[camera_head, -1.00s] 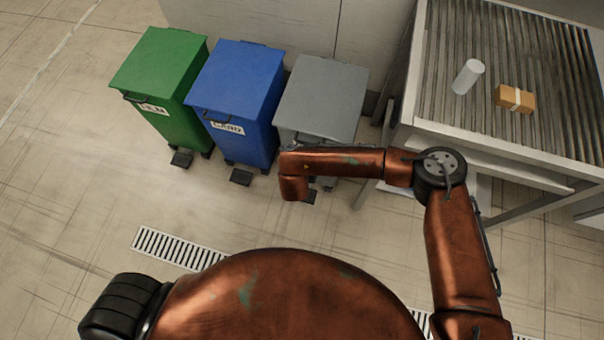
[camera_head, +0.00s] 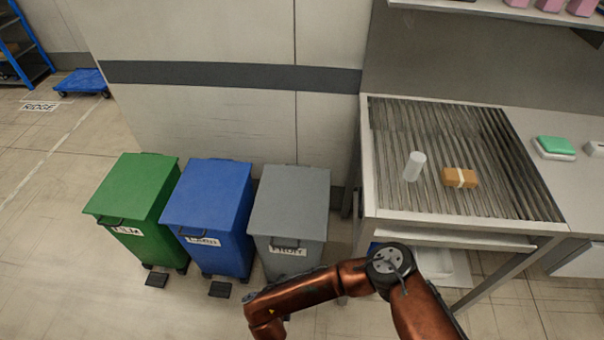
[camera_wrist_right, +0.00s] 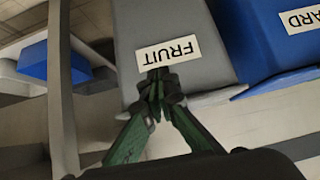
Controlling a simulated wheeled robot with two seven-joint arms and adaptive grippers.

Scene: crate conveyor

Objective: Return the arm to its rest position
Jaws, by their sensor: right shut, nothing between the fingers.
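My right arm (camera_head: 315,287) comes in from the bottom right of the head view, bent at a dark round joint. Its far end is in front of the grey bin, low in the picture. The fingers of that arm's gripper do not show in the head view. In the right wrist view, my right gripper (camera_wrist_right: 157,84) is shut and empty, its green fingers together. The fingertips overlap the lower edge of the grey bin's FRUIT label in the picture; I cannot tell the gap to the bin. My left gripper is not in view.
Green (camera_head: 135,195), blue (camera_head: 208,200) and grey (camera_head: 290,205) bins stand against the wall. The slatted conveyor table (camera_head: 460,228) to the right holds a white cylinder (camera_head: 413,166) and a brown box (camera_head: 459,177).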

